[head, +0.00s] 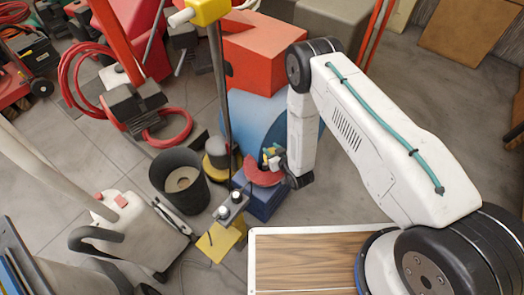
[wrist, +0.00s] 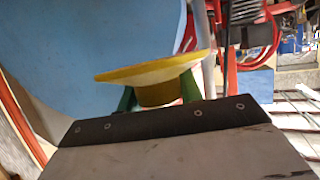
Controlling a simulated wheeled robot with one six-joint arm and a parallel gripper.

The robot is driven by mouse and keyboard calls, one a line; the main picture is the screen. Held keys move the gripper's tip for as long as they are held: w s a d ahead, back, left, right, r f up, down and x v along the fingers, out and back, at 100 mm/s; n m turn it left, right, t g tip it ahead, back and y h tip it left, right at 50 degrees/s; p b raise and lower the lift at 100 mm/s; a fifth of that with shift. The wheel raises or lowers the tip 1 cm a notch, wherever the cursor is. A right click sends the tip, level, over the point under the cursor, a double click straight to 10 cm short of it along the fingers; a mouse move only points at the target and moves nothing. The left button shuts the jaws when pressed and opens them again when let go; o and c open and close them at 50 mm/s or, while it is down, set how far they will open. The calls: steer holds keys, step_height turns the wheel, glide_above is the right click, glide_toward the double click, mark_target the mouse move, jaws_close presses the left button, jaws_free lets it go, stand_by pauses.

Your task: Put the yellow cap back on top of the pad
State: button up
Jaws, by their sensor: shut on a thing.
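My gripper (head: 271,155) is low at the middle of the head view, at the end of my white arm. In the wrist view its green fingers (wrist: 157,97) are shut on the yellow cap (wrist: 150,70). The cap's wide brim sits above the fingers, and its narrower part is between them. In the head view only a small bit of yellow shows at the fingers. A red round piece (head: 262,176), apparently the pad, lies right by the gripper over a dark blue box (head: 262,205). My gripper partly hides it; I cannot tell whether the cap touches it.
An upright pole machine (head: 222,90) and a black bucket (head: 180,180) stand to the left. A wood-topped surface (head: 305,262) is in front. Grey floor is open at right.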

steer(key=n+y, duration=0.1)
glide_above(262, 159)
steer(key=s, duration=0.2)
step_height(262, 159, down, 4)
steer(key=shift+g, duration=0.4)
steer(key=shift+w+f, duration=0.1)
steer(key=shift+f, duration=2.45)
steer(key=shift+f, duration=0.55)
steer(key=o, duration=0.7)
steer(key=shift+c, duration=0.2)
steer(key=shift+o, duration=0.2)
steer(key=shift+d, duration=0.1)
steer(key=shift+v, duration=5.5)
steer(key=shift+f, duration=0.1)
